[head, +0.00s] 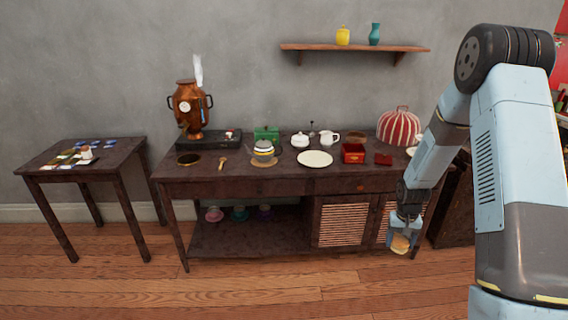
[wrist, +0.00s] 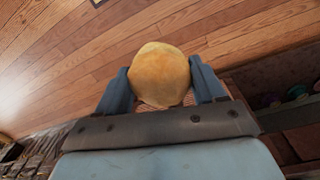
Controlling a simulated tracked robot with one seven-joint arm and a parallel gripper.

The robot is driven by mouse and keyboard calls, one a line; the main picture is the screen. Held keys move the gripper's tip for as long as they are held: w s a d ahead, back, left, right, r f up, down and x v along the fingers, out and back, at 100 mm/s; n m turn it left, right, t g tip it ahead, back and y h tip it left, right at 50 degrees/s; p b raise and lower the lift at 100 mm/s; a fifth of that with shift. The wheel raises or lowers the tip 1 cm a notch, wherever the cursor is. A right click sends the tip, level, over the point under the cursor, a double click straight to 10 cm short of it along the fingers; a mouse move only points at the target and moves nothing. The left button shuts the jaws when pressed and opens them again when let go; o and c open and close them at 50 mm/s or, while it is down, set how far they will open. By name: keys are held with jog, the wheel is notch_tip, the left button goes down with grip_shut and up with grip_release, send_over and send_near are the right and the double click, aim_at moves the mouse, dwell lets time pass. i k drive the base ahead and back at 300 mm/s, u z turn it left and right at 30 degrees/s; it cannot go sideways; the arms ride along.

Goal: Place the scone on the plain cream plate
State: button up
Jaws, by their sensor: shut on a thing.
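The scone (wrist: 160,75) is round and golden brown, and sits between the two fingers of my gripper (wrist: 161,88) in the wrist view. In the head view my gripper (head: 401,240) points down in front of the dark table's right part, below the tabletop's height in the picture. The scone (head: 400,243) shows there between the fingers, over the floor. The plain cream plate (head: 314,159) lies on the tabletop near the middle, left of the gripper, with nothing on it.
Behind the plate stand a white teapot (head: 300,140) and a white jug (head: 329,137). A red box (head: 353,153) is close to its right, a striped pot (head: 263,149) to its left. A striped cosy (head: 398,126) stands far right. Bare tabletop lies in front of the plate.

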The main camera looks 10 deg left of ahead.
aim_at(315, 159)
jog(key=u, duration=0.45)
jog(key=i, duration=1)
jog(key=u, duration=0.1)
